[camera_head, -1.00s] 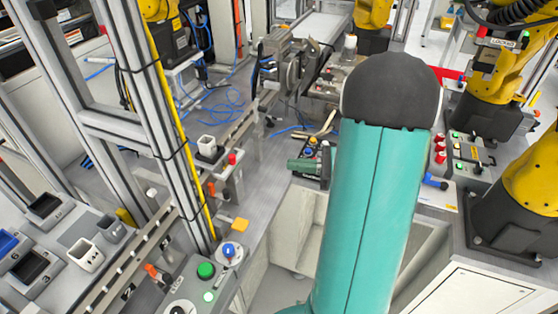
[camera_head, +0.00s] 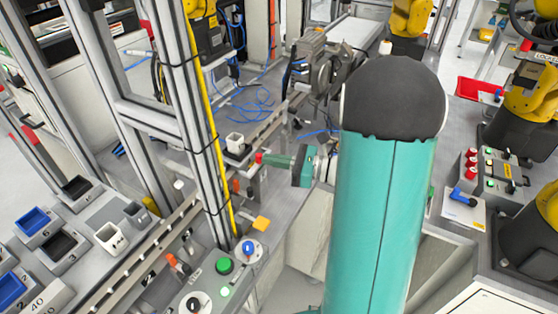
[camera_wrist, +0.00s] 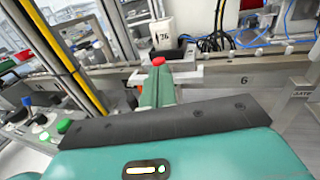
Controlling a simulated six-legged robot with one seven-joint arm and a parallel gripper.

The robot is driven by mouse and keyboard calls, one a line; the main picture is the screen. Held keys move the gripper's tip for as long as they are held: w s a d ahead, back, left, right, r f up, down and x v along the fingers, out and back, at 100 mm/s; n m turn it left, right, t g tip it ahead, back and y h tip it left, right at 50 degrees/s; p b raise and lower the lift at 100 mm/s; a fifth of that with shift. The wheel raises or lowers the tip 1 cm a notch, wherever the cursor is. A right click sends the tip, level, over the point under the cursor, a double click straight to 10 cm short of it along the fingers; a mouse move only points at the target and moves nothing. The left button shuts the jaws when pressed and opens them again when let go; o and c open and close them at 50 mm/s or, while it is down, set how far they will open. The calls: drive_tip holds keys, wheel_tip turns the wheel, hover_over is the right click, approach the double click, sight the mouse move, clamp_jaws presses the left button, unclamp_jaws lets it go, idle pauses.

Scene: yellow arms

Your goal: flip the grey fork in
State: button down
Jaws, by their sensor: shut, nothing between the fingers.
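My gripper (camera_head: 272,160), a green tool, reaches left toward the rail, its tip close to a red knob (camera_head: 258,158). The fingers look closed, with nothing seen between them. In the wrist view my gripper (camera_wrist: 157,82) points at the same red knob (camera_wrist: 158,61). A pale grey bracket-like part (camera_wrist: 188,76) lies across the rail just beyond the tip; it may be the grey fork, but I cannot tell for certain. Contact between the tip and this part is unclear. My gripper hides the part's lower middle.
An upright post with a yellow cable (camera_head: 222,190) rises to the left. A grey machine (camera_head: 325,60) stands behind.

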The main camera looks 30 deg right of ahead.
drive_tip(key=shift+w+d+x, duration=0.1)
drive_tip(key=shift+x, duration=0.6)
drive_tip(key=shift+w+d+x, duration=0.1)
drive_tip(key=shift+w+x, duration=0.05)
drive_tip(key=shift+x, duration=0.55)
drive_tip(key=shift+r, duration=0.1)
